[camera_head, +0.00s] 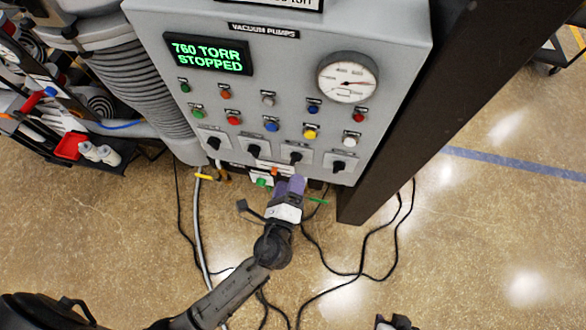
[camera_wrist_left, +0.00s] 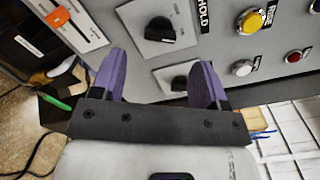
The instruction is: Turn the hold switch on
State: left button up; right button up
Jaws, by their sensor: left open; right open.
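The hold switch (camera_head: 295,157) is a black knob on a pale plate, third from the left in the bottom row of the grey panel. In the left wrist view the hold switch (camera_wrist_left: 161,31) shows beside its HOLD label. My left gripper (camera_head: 289,184) is just below the panel's lower edge in the head view, with its purple fingers apart and empty. In the wrist view the left gripper (camera_wrist_left: 162,64) frames a second black knob (camera_wrist_left: 181,83), partly behind a finger. My right gripper (camera_head: 396,322) barely shows at the bottom edge.
Another black knob (camera_head: 338,166) sits right of the hold switch. A yellow button (camera_head: 310,133) is above the hold switch. An orange slider (camera_wrist_left: 57,18) lies beside it. The display (camera_head: 209,54) reads 760 TORR STOPPED. A dark post (camera_head: 400,130) stands right of the panel.

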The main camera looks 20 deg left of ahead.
pick_arm(q)
jog(key=s+d+b, duration=0.1)
jog(key=s, duration=0.6)
jog(key=shift+s+d, duration=0.15)
jog(key=shift+d, duration=0.05)
jog(key=shift+n, duration=0.3)
